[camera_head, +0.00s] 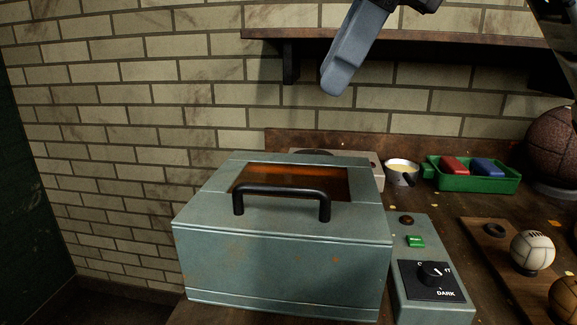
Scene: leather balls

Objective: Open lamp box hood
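The lamp box (275,262) is a worn grey-green metal box on the bench, left of centre. Its hood (208,209) is down, with an amber window (300,178) in the top. A black bar handle (282,190) stands at the hood's front edge. My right gripper (336,86) hangs at the top centre, above and behind the box, well apart from the handle. Its grey fingers overlap in this view, so its opening is hidden. Nothing shows held in it. My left gripper is out of view.
A control panel (430,262) with a green button and a dark knob stands right of the box. Further right are a small bowl (402,172), a green tray (478,184) and several balls. A shelf (440,39) juts from the wall behind my gripper.

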